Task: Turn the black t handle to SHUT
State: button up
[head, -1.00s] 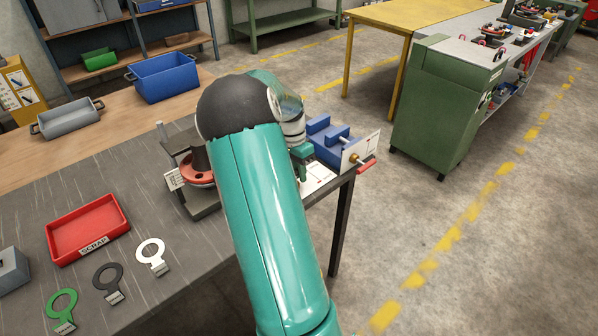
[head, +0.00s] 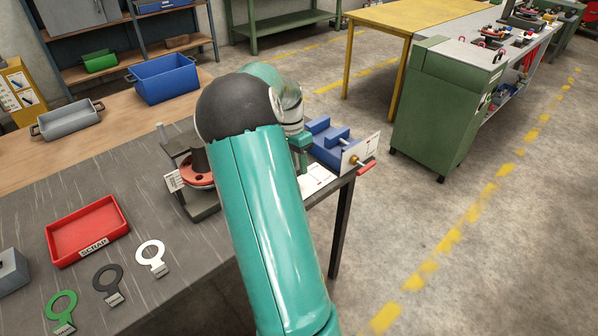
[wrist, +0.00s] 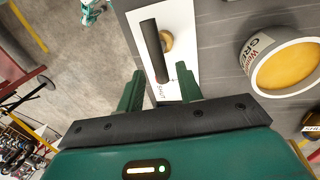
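In the wrist view the black T handle (wrist: 151,48) stands over a white plate (wrist: 180,20), with a brass part (wrist: 167,41) beside it. The word SHUT is printed on the plate close to the handle's near end. My gripper (wrist: 160,71) has its two green fingers apart, one on each side of that near end. I cannot tell whether either finger touches the handle. In the head view the white plate (head: 316,180) lies at the bench corner. My arm hides the handle there, and only part of my gripper (head: 303,158) shows above the plate.
A grease tin (wrist: 285,65) stands right of the plate in the wrist view. In the head view a blue block fixture with a red handle (head: 367,168) is just right of the plate. A red-ringed fixture (head: 197,173) stands left of my arm. A red scrap tray (head: 88,230) lies farther left.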

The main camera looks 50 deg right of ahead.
notch_tip(320, 180, up, 10)
jog(key=w, duration=0.2)
jog(key=shift+d, duration=0.25)
jog(key=shift+f, duration=0.1)
jog(key=a+r+n+t, duration=0.2)
jog(key=a+r+n, duration=0.25)
jog(key=a, duration=0.75)
jog(key=a+r+n+t, duration=0.25)
jog(key=a+n, duration=0.35)
jog(key=a, duration=0.7)
jog(key=s+a+n+t, duration=0.1)
jog(key=s+a+n, duration=0.4)
jog(key=a, duration=0.4)
jog(key=s+a+n+t, duration=0.2)
jog(key=s+a+n, duration=0.3)
jog(key=a, duration=0.4)
jog(key=shift+a+f+h, duration=0.3)
jog(key=shift+f, duration=0.1)
